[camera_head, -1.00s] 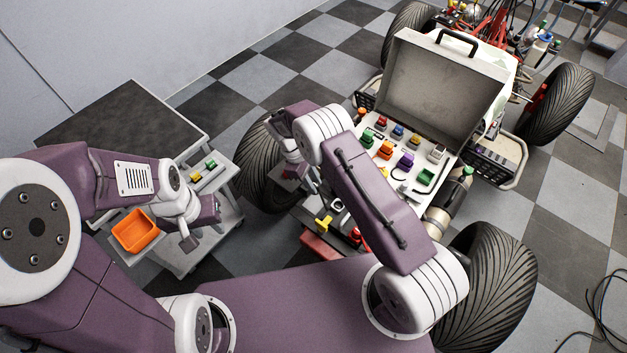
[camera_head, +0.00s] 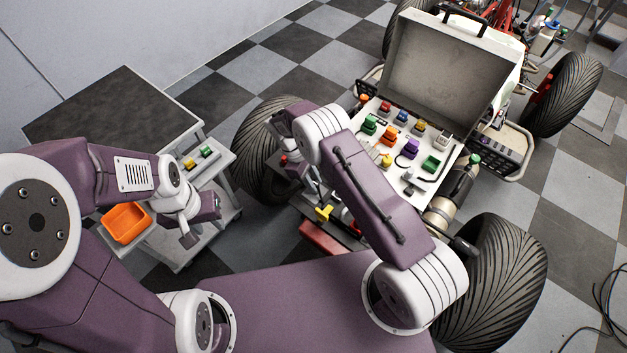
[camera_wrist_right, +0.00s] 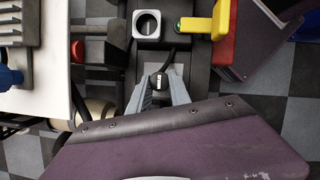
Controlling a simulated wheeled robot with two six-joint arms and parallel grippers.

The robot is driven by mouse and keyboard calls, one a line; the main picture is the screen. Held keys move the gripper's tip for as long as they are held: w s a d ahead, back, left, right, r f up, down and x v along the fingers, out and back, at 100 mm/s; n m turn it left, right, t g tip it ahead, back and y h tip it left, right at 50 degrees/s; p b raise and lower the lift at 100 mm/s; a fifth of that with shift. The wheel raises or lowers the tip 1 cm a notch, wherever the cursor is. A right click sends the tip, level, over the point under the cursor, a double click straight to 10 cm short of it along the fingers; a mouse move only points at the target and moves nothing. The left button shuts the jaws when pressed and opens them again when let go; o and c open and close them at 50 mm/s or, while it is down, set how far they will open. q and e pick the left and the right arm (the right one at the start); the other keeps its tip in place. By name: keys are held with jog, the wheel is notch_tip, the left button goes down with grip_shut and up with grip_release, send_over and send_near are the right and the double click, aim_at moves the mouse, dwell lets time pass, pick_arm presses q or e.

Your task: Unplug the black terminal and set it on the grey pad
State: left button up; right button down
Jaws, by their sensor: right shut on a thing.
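My right gripper (camera_wrist_right: 158,98) is shut on the black terminal (camera_wrist_right: 158,82), which sits between its grey fingertips in the right wrist view. A black cable leads up from the terminal. A white square socket with a round hole (camera_wrist_right: 147,25) lies above it in that view, apart from the terminal. In the head view my right arm hides the terminal. My left gripper (camera_head: 202,222) hangs beside the cart at the left, holding nothing visible; its jaw gap is unclear. I cannot clearly pick out the grey pad; the cart's top (camera_head: 110,105) is dark grey.
An open case (camera_head: 450,75) with coloured connectors on its white panel (camera_head: 410,150) stands beyond my right arm. A yellow handle (camera_head: 323,213) is near a red box (camera_head: 325,238). An orange bin (camera_head: 125,223) is on the cart's near side. Large tyres (camera_head: 492,285) flank the vehicle.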

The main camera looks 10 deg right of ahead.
jog(key=shift+f+b, duration=0.4)
jog(key=shift+f, duration=0.15)
jog(key=c, duration=1.1)
grip_release()
jog(key=shift+r, duration=0.1)
jog(key=v, duration=0.9)
jog(key=shift+r, duration=0.1)
